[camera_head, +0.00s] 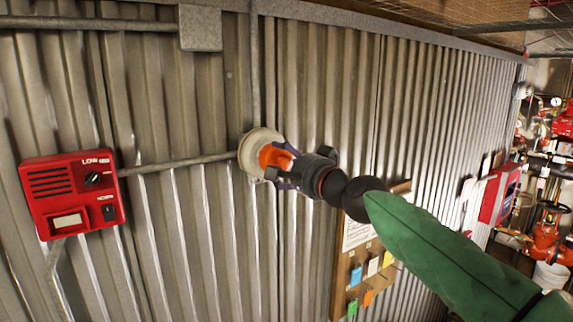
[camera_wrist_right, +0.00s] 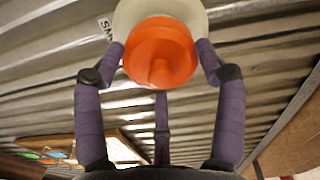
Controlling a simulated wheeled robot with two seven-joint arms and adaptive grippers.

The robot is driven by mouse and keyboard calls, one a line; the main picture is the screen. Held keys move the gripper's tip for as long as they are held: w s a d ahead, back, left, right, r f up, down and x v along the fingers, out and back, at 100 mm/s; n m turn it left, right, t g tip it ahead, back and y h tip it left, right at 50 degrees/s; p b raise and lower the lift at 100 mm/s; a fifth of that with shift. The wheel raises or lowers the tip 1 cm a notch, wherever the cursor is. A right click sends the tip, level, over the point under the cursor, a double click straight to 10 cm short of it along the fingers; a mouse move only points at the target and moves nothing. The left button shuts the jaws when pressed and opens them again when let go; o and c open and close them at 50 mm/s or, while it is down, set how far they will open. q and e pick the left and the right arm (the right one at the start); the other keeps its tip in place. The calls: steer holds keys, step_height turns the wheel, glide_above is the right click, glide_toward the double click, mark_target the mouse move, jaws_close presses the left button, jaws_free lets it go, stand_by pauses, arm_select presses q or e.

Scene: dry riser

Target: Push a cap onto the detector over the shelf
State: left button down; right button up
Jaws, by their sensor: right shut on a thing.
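The detector (camera_head: 254,139) is a round off-white unit on the corrugated metal wall. In the right wrist view its pale rim (camera_wrist_right: 195,10) shows behind the cap. The orange cap (camera_head: 271,156) is against the detector's front and covers its middle; I cannot tell how firmly it sits. My right gripper (camera_head: 281,166) is shut on the cap, and its purple fingers surround it in the right wrist view (camera_wrist_right: 160,62). The cap's knob points toward my palm. The shelf is not clearly seen. My left gripper is not in view.
A red control box (camera_head: 72,193) is on the wall at left, with a conduit (camera_head: 180,163) running to the detector. A wooden board with coloured tags (camera_head: 351,277) hangs below my right arm. Red pipework (camera_head: 550,235) stands at far right.

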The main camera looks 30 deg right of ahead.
steer(key=shift+w, duration=0.9)
steer(key=o, duration=0.9)
steer(key=shift+s, duration=0.15)
steer(key=s, duration=1.1)
steer(key=shift+s+d, duration=0.4)
